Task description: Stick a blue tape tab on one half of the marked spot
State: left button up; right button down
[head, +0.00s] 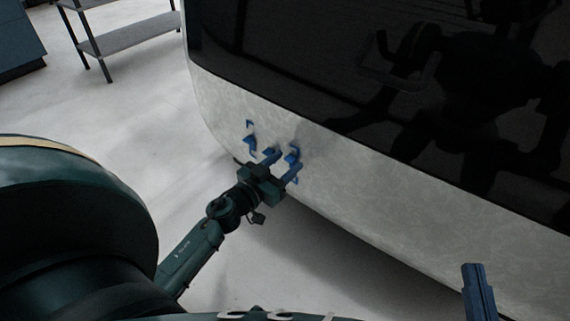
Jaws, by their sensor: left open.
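Several small blue tape pieces are on the pale marbled lower panel (345,160) in the head view. A small corner-like piece (249,124) is at the upper left, with a larger blue tab (250,146) just below it. Another blue piece (292,153) is by the fingertips of my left gripper (286,161). My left gripper is open, its two blue fingers apart and pointing at the panel. I cannot tell whether its fingers touch the panel or tape. Part of my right gripper (478,292), a blue finger, shows at the bottom right; the rest is cut off.
A glossy dark window (330,80) above the panel reflects my body. A grey shelf rack (125,38) stands at the back left, and a dark cabinet (18,40) is in the corner. The pale floor (100,105) left of the panel is clear.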

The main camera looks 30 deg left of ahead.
pick_arm(q)
jog(key=shift+w, duration=0.4)
grip_shut()
dwell(0.6)
jog(key=shift+s, duration=0.65)
dwell(0.4)
jog(key=s+a+p, duration=0.1)
jog(key=s, duration=0.6)
dwell(0.8)
jog(key=shift+w, duration=0.1)
